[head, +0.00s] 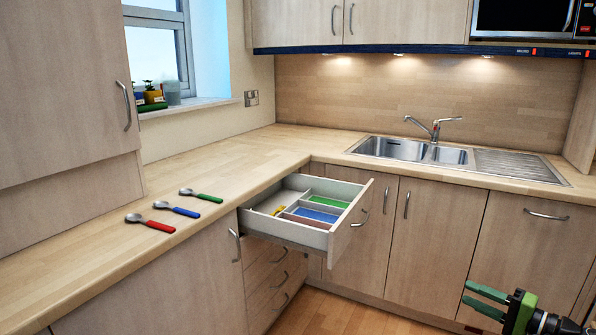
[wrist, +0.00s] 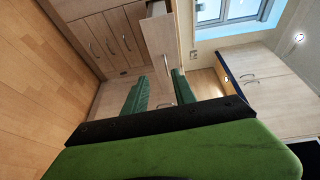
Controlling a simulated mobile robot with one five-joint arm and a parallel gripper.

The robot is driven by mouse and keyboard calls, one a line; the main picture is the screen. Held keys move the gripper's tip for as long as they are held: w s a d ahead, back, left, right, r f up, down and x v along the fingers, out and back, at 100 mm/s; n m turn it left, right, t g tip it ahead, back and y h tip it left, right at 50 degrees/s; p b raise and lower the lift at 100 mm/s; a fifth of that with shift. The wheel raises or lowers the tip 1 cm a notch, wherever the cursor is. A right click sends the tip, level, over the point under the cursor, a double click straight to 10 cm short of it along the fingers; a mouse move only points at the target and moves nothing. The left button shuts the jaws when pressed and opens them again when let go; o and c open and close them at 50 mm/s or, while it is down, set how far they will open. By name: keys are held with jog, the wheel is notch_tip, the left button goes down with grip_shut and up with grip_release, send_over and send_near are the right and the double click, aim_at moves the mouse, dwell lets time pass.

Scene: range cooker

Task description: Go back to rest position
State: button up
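My gripper (head: 467,292) is at the lower right of the head view, in front of the cabinet doors and apart from everything. In the wrist view its two green fingers (wrist: 160,76) stand apart with nothing between them. The drawer (head: 292,231) is pulled open at the counter's corner, and my gripper is well to its right. Inside it are compartments with green, blue and red floors and a small yellow item (head: 279,210). A red spoon (head: 150,222), a blue spoon (head: 177,209) and a green spoon (head: 201,195) lie on the left counter.
The sink (head: 410,150) with its tap (head: 434,128) is set into the back counter. A microwave (head: 525,18) sits above. Cabinet doors (head: 433,240) line the wall below the sink. The open drawer juts out over the floor (head: 330,318).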

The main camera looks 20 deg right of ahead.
jog(key=w+a+f+n+g+y, duration=0.25)
jog(key=w+a, duration=0.35)
jog(key=a, duration=0.4)
jog(key=w+a+f+n+g+y, duration=0.1)
jog(key=w+a+n+g, duration=0.15)
jog(key=w+a, duration=0.55)
jog(key=w+a+f+n+g+y, duration=0.1)
jog(key=w+a+n+g+y, duration=0.2)
jog(key=a, duration=0.9)
jog(key=a+f+n+g+h, duration=0.25)
jog(key=a+f, duration=0.25)
jog(key=a, duration=0.5)
jog(key=a+f+n+g+h, duration=0.1)
jog(key=a+f+g+h, duration=0.1)
jog(key=a+f+g, duration=0.5)
notch_tip(320, 180, down, 5)
jog(key=s+a+n+t+h, duration=0.1)
jog(key=s+a+n+h, duration=0.15)
jog(key=h, duration=0.35)
jog(key=d+m+h, duration=0.1)
jog(key=d+h, duration=0.2)
jog(key=d, duration=0.4)
notch_tip(320, 180, up, 27)
jog(key=p, duration=2.8)
jog(key=shift+w+a+t, duration=0.25)
jog(key=shift+w+t, duration=0.05)
jog(key=shift+t, duration=0.05)
jog(key=shift+f, duration=0.15)
